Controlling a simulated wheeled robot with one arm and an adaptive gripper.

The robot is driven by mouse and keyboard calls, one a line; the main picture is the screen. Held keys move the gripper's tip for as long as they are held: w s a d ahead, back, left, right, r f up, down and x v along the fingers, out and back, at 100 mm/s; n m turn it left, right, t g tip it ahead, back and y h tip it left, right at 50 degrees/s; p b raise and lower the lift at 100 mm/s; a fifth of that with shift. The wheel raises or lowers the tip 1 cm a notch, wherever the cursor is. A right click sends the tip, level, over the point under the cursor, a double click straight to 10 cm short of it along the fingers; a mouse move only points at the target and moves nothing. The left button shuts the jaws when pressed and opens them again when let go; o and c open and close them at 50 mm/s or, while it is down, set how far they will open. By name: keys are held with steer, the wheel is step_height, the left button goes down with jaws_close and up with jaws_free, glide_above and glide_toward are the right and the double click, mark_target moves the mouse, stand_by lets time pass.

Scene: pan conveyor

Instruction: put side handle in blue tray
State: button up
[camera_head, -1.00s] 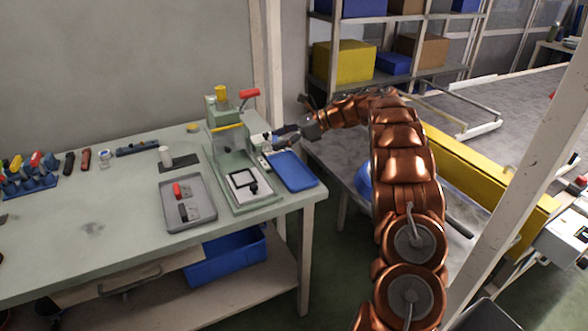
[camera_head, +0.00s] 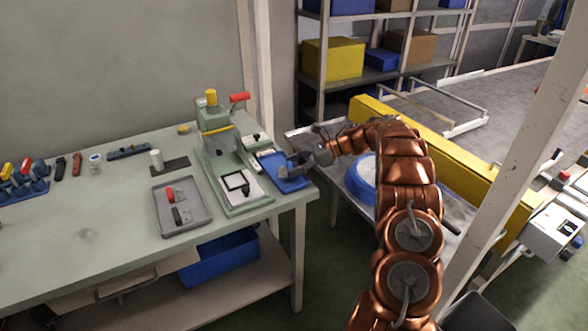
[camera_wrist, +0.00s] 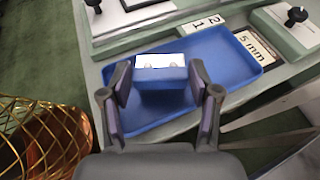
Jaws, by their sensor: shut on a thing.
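The blue tray (camera_head: 292,185) lies at the right end of the green workbench, beside the press fixture. My gripper (camera_head: 296,160) is above it. In the wrist view my gripper (camera_wrist: 160,74) is shut on a small block-like part with a white top and a blue face, which I take to be the side handle (camera_wrist: 160,61). Two small round marks show on its white top. The blue tray (camera_wrist: 228,62) lies below it and looks empty where it shows. I cannot tell whether the part touches the tray floor.
The green press (camera_head: 216,130) with a red lever stands left of the tray. A grey tray (camera_head: 160,219) holds a red and a dark handle. Number and "5 mm" labels (camera_wrist: 256,47) lie near the blue tray. The yellow conveyor beam (camera_head: 430,150) is to the right.

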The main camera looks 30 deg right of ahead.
steer(key=shift+f, duration=1.05)
steer(key=shift+f, duration=0.2)
steer(key=o, duration=1.2)
steer(key=shift+r, duration=0.15)
steer(key=shift+r, duration=0.1)
steer(key=shift+s+d, duration=0.1)
steer(key=shift+d, duration=0.25)
steer(key=shift+b+v, duration=0.9)
steer(key=shift+v, duration=4.7)
